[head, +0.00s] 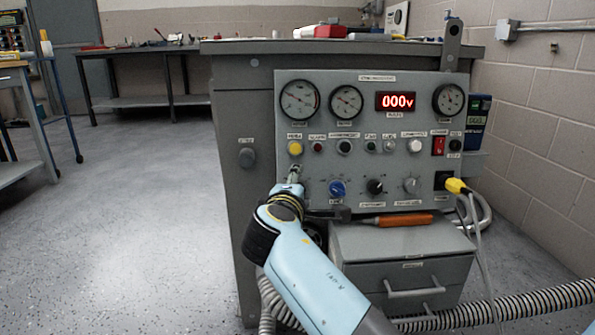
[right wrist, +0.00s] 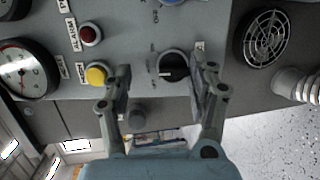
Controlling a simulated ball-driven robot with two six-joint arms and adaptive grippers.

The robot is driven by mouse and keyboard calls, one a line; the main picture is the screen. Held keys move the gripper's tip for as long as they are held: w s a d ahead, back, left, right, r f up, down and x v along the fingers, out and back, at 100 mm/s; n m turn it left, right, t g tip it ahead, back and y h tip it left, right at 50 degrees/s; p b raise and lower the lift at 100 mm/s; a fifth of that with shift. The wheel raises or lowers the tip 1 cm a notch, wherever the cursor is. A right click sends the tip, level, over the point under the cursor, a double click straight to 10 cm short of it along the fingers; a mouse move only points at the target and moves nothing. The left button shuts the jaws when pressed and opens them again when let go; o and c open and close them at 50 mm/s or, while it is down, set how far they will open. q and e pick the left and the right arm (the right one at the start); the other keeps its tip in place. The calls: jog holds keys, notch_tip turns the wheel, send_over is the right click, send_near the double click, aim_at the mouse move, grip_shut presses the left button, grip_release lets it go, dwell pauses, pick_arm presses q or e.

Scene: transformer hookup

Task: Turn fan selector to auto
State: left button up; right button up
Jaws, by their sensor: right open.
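A black rotary knob (right wrist: 175,68) with a white pointer mark sits on the grey panel, below the yellow button as the head view has it. I take it to be the fan selector; its small labels are too blurred to read. The white mark points left in the right wrist view, toward the yellow button's side. My right gripper (right wrist: 161,76) is open, with one finger on each side of the knob; I cannot tell whether they touch it. In the head view the right gripper (head: 294,174) is at the panel's lower left and hides this knob. My left gripper is not in view.
The yellow button (head: 295,148) and blue knob (head: 337,188) are close to the right gripper. A round fan grille (right wrist: 265,38) is below the knob. An orange-handled tool (head: 405,220) lies on the drawer box (head: 400,243). Corrugated hoses run low on the right.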

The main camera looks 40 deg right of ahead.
aim_at(297, 149)
notch_tip(297, 149, up, 8)
jog(key=shift+r, duration=0.25)
